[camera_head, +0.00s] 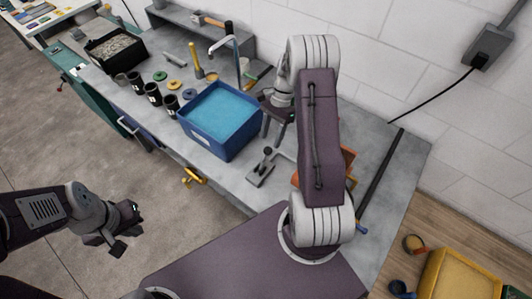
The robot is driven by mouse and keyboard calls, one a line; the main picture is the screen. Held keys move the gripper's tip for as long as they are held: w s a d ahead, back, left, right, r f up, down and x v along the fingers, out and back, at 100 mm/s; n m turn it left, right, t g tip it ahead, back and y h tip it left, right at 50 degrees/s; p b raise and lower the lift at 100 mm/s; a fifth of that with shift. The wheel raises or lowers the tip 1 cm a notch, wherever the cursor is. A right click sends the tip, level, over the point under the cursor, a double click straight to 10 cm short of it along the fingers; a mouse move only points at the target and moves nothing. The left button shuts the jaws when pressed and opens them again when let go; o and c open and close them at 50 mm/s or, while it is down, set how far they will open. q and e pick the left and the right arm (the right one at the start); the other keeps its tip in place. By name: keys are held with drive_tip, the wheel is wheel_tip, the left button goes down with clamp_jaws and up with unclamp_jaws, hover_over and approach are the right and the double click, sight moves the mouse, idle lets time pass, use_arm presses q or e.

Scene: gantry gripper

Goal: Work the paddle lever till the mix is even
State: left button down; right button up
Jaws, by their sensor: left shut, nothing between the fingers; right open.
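A blue tub (205,138) with an even-looking teal surface inside stands on the grey workbench. Just right of it, a small lever with a dark knob (267,153) stands on a grey base plate (258,174). I cannot tell whether this is the paddle lever, and no paddle shows in the tub. My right gripper (275,117) is open at the tub's right edge, above and behind the lever; I cannot tell whether it touches the tub. My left gripper (122,238) is shut and empty, over the floor in front of the bench.
Several dark cups (153,94) and coloured lids stand left of the tub. A curved tap-like post (237,62) rises behind it. A yellow clamp (194,178) sits at the bench's front edge. A dark bar (380,165) lies on the right. A yellow crate (436,272) is at lower right.

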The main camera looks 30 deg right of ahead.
sight(267, 150)
drive_tip(key=shift+f, duration=0.15)
drive_tip(key=shift+a+f, duration=0.1)
drive_tip(key=shift+f, duration=0.2)
drive_tip(key=p+x, duration=0.2)
drive_tip(key=x, duration=0.5)
drive_tip(key=shift+s+a+f+p, duration=0.1)
drive_tip(key=shift+a+f+p, duration=0.05)
drive_tip(key=shift+p, duration=0.2)
drive_tip(key=shift+f, duration=0.45)
drive_tip(key=shift+a, duration=0.1)
clamp_jaws()
drive_tip(key=shift+r, duration=0.1)
